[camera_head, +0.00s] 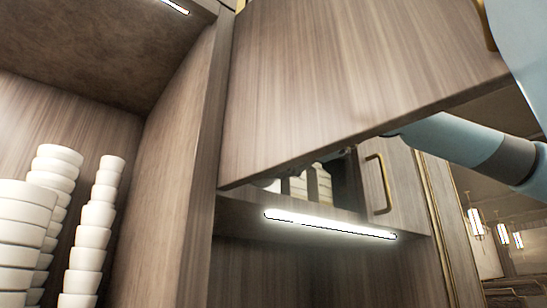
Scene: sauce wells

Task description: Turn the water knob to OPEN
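No water knob can be seen in this view. My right arm (455,138) comes in from the right edge and passes behind an open wooden cabinet door (350,70). The door hides the end of this arm, so I cannot see the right gripper or what it touches. A small dark shape shows under the door's lower edge, too little to identify. My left arm and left gripper are not in the picture.
White bowls (92,215) stand in tall stacks on the left. Behind the open door, cartons (319,187) stand in a cabinet. A lit strip (330,224) runs below it. A second door (402,185) has a brass handle (379,184). Hanging lamps (475,222) show far right.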

